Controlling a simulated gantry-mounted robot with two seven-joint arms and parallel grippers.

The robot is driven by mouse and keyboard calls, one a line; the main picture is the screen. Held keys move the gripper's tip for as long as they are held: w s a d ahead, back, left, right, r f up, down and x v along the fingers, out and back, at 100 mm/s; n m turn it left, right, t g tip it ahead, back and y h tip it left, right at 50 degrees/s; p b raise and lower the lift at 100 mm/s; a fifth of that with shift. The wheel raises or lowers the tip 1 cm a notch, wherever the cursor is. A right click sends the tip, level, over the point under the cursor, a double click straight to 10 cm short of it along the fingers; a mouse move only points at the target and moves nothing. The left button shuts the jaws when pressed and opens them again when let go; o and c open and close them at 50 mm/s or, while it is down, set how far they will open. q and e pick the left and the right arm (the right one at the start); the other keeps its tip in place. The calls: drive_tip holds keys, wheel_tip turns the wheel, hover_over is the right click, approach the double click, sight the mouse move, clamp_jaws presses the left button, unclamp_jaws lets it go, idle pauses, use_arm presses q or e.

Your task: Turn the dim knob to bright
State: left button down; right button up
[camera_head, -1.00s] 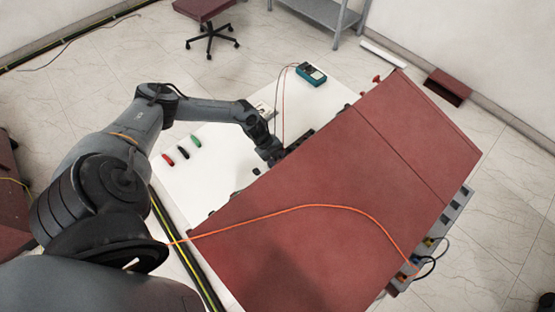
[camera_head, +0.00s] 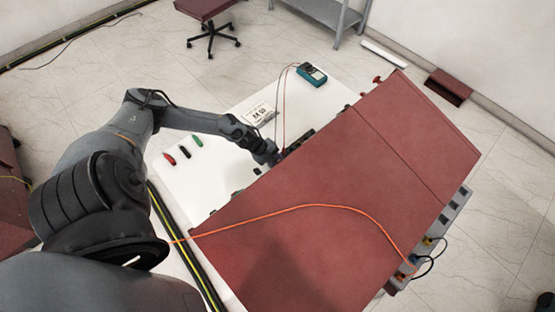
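The dim knob cannot be made out; the cabinet's front face is turned away from this view. A few small dark parts stick out along the cabinet's edge, and a red knob-like part (camera_head: 377,79) shows at its far end. My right gripper is not in view.
A teal multimeter (camera_head: 311,74) with leads and a white label card (camera_head: 259,114) lie on the table. Red, black and green pieces (camera_head: 184,152) lie at its left. An orange cable (camera_head: 300,207) crosses the cabinet top. A stool (camera_head: 208,30) stands on the floor behind.

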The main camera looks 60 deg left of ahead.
use_arm(q)
drive_tip(key=c, duration=0.9)
unclamp_jaws()
drive_tip(key=p+v, duration=0.1)
drive_tip(key=v, duration=1)
drive_tip(key=shift+w, duration=0.1)
